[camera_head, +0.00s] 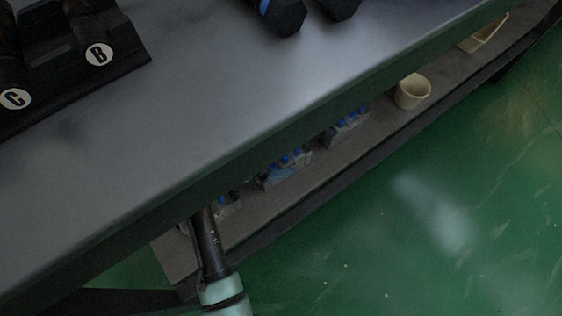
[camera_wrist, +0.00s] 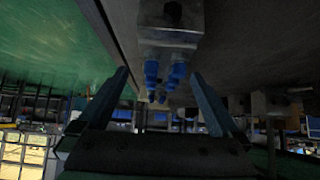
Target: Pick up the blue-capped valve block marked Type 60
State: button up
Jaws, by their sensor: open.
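Several grey valve blocks with blue caps stand on the low shelf in the head view: one nearest my arm (camera_head: 230,207), a middle one (camera_head: 285,170) and a farther one (camera_head: 346,126). No Type 60 marking is readable on any of them. My gripper (camera_wrist: 159,73) is open and empty in the wrist view, its two fingers apart. A grey block with blue caps (camera_wrist: 167,38) lies in line with the gap between the fingertips, its caps showing between them. In the head view the table edge hides my fingertips and part of the nearest block.
The grey table (camera_head: 190,110) overhangs the low shelf (camera_head: 370,148). A cream cup (camera_head: 412,91) and a cream angled container (camera_head: 485,34) stand farther along the shelf. Green floor (camera_head: 430,220) is open at the right.

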aim_at(300, 157)
jog(key=b+x, duration=0.1)
jog(key=x, duration=0.1)
jog(key=b+x, duration=0.2)
jog(key=shift+w+d, duration=0.15)
jog(key=shift+w, duration=0.2)
jog(key=shift+w+d+f+b, duration=0.3)
jog(key=shift+d+b, duration=0.1)
jog(key=shift+b, duration=0.05)
jog(key=shift+c, duration=0.3)
grip_shut()
jog(key=shift+r, duration=0.25)
